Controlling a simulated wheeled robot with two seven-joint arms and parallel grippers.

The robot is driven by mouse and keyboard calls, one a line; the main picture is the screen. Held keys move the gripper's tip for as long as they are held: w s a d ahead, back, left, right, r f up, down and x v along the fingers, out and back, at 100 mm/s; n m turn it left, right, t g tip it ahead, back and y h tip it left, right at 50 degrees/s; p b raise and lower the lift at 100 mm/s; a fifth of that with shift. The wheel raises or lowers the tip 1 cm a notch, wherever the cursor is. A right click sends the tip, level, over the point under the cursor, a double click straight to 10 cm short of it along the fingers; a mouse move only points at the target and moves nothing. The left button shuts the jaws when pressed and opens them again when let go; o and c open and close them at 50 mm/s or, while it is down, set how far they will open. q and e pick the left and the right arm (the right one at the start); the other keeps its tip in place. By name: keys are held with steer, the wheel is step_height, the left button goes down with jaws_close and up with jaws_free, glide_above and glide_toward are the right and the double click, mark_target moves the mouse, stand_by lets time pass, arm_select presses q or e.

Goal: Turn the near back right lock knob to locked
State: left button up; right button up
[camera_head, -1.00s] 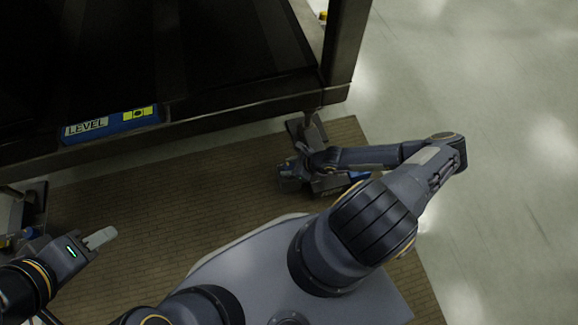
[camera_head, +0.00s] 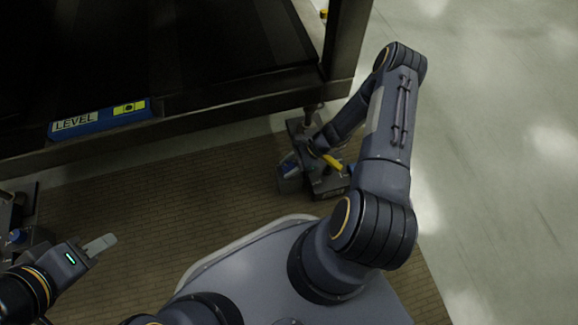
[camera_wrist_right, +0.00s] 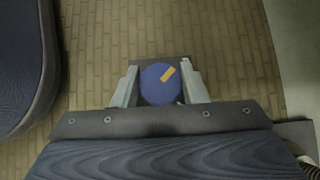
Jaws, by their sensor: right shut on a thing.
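The lock knob (camera_wrist_right: 158,88) is a round blue disc with a short yellow mark, seen from above in the right wrist view. The mark lies slanted, pointing to the upper right of that view. My right gripper (camera_wrist_right: 160,80) has one grey finger on each side of the knob and is shut on it. In the head view my right gripper (camera_head: 298,168) is down at the foot of the table's near right leg, and the knob is hidden there. My left gripper (camera_head: 101,244) is at the lower left, away from the knob; its finger gap is not clear.
A yellow bar (camera_head: 333,162) shows beside the right gripper. Brown matting (camera_head: 180,180) covers the floor below. The pale floor (camera_head: 490,150) at right is clear.

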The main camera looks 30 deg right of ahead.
stand_by(0.5)
steer(key=o, duration=1)
steer(key=p+v, duration=0.3)
steer(key=v, duration=0.4)
steer(key=shift+d+r, duration=0.3)
